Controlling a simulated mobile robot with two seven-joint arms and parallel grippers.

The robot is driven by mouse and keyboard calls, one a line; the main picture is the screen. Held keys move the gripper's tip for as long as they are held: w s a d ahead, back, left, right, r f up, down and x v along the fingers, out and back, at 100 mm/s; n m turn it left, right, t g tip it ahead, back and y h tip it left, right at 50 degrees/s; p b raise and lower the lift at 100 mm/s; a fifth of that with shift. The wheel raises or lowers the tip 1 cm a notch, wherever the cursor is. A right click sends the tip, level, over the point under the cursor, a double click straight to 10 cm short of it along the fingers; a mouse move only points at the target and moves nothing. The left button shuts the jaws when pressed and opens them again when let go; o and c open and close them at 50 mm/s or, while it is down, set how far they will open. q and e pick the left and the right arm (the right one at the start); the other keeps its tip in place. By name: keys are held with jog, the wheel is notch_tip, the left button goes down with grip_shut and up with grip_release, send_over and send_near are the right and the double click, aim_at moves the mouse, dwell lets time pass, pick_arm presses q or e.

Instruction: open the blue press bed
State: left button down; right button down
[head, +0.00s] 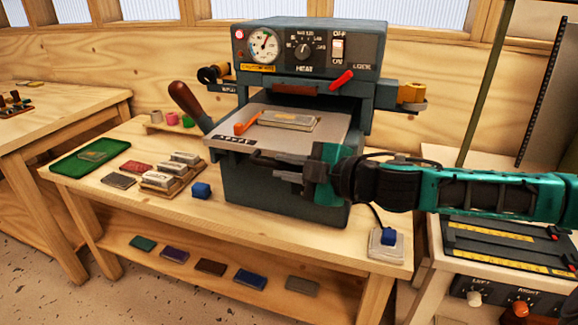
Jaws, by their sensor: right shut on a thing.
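The blue-grey press (250,195) stands on the wooden table. Its flat grey bed (330,133) sticks out forward from under the press head, with its front part in plain view. A pale block (288,120) and an orange piece (245,125) lie on the bed. My right gripper (268,165) reaches in from the right and is shut at the bed's dark front edge. Its fingers hide most of what they hold there. My left gripper is not in view.
A red lever (341,80) by the LOCK label and a wooden-handled lever (187,100) stick out from the press. A second control panel (500,250) stands right.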

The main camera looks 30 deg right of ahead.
dwell(0.3)
jog(key=c, duration=1.1)
grip_release()
